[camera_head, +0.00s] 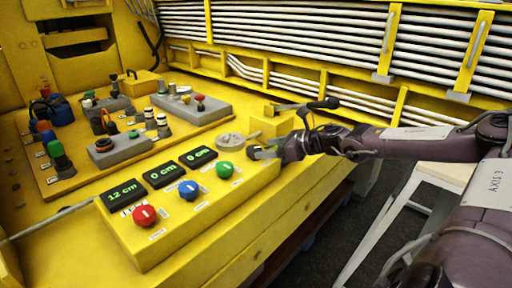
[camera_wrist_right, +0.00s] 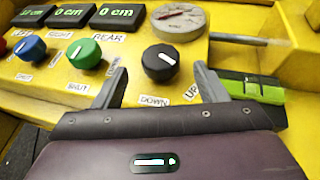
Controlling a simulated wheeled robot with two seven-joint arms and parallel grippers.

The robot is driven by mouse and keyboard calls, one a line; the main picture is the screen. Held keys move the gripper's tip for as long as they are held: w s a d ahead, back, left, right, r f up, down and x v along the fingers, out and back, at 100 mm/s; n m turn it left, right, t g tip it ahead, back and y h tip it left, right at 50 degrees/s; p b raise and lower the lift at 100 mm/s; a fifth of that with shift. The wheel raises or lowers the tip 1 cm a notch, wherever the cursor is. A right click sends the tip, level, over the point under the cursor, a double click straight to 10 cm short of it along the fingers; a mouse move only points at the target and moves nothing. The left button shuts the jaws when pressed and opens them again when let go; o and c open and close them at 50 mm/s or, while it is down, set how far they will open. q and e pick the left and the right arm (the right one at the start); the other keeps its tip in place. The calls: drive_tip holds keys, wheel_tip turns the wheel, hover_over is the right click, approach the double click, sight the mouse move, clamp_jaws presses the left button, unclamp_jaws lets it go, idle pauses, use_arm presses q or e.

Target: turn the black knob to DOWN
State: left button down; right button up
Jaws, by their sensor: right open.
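The black knob (camera_wrist_right: 161,62) sits on the yellow panel in the right wrist view, with a white line on its face tilted toward the upper right. A DOWN label (camera_wrist_right: 155,101) lies just below it and an UP label (camera_wrist_right: 191,93) to its lower right. My right gripper (camera_wrist_right: 160,74) is open, its fingertips on either side of the knob with a visible gap to each. In the head view my right gripper (camera_head: 262,151) is at the panel's right end, and the knob is hidden or too small to make out. My left gripper is not in view.
Beside it are the green knob (camera_head: 225,169), blue knob (camera_head: 189,188) and red knob (camera_head: 145,215), below displays reading 0 cm, 0 cm and 12 cm. A round gauge (camera_head: 231,141) stands behind. A black-handled lever (camera_head: 308,106) rises near my right arm.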

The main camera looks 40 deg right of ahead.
sight(258, 149)
drive_tip(key=x, duration=0.3)
drive_tip(key=shift+w+a+f, duration=0.1)
drive_tip(key=shift+w, duration=0.1)
drive_tip(key=shift+w+f+p, duration=0.1)
drive_tip(key=shift+w+p, duration=0.1)
drive_tip(key=shift+p, duration=0.1)
drive_tip(key=shift+w+a+f, duration=0.1)
drive_tip(key=shift+w, duration=0.05)
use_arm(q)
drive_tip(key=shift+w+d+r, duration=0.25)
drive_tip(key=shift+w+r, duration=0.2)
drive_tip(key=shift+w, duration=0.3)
use_arm(e)
drive_tip(key=shift+c, duration=0.4)
drive_tip(key=c, duration=0.9)
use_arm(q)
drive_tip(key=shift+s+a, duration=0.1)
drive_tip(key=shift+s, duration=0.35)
